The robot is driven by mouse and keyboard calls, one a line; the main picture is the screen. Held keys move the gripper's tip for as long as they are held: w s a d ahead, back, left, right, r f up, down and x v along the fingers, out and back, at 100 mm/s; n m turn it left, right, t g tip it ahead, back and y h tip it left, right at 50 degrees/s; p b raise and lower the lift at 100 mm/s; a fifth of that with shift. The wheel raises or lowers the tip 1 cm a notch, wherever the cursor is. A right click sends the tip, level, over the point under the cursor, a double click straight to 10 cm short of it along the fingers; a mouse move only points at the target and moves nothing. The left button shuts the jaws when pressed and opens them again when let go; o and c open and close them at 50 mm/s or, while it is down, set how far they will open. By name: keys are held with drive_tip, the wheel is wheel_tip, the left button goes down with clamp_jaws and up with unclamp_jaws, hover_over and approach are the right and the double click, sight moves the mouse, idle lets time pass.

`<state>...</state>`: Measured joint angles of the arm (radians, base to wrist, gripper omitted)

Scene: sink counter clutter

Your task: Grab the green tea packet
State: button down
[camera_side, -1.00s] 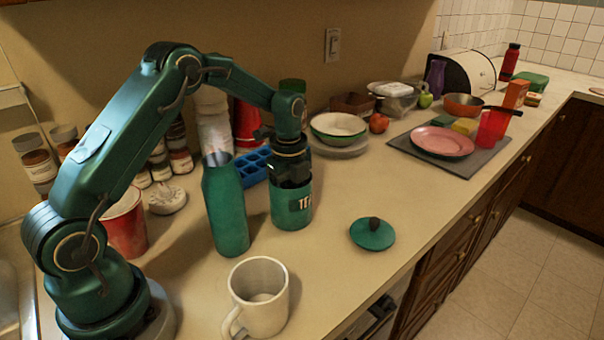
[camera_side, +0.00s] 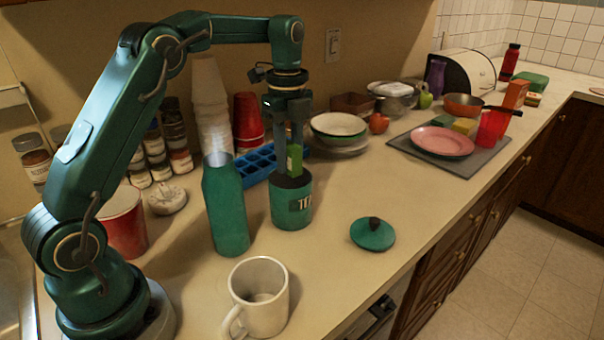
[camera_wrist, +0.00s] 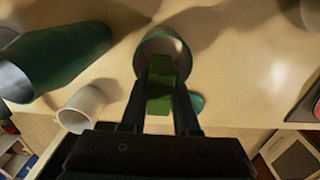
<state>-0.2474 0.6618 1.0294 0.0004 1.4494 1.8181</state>
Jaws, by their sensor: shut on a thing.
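The green tea packet (camera_side: 294,158) is upright between the fingers of my gripper (camera_side: 294,160), just above the mouth of the dark green canister (camera_side: 291,207). My gripper is shut on it, pointing straight down. In the wrist view the green packet (camera_wrist: 160,85) shows between the two dark fingers (camera_wrist: 160,100), with the canister's rim (camera_wrist: 150,38) around and below it. I cannot tell whether the packet's lower end is still inside the canister. The canister's round green lid (camera_side: 372,234) with a dark knob lies on the counter to the right.
A tall green bottle (camera_side: 225,205) stands close left of the canister, and a white mug (camera_side: 260,298) is in front. A blue ice tray (camera_side: 256,165) and stacked bowls (camera_side: 338,128) are behind. The counter around the lid is clear.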

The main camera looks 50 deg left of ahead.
sight(289, 144)
drive_tip(key=shift+r, duration=3.1)
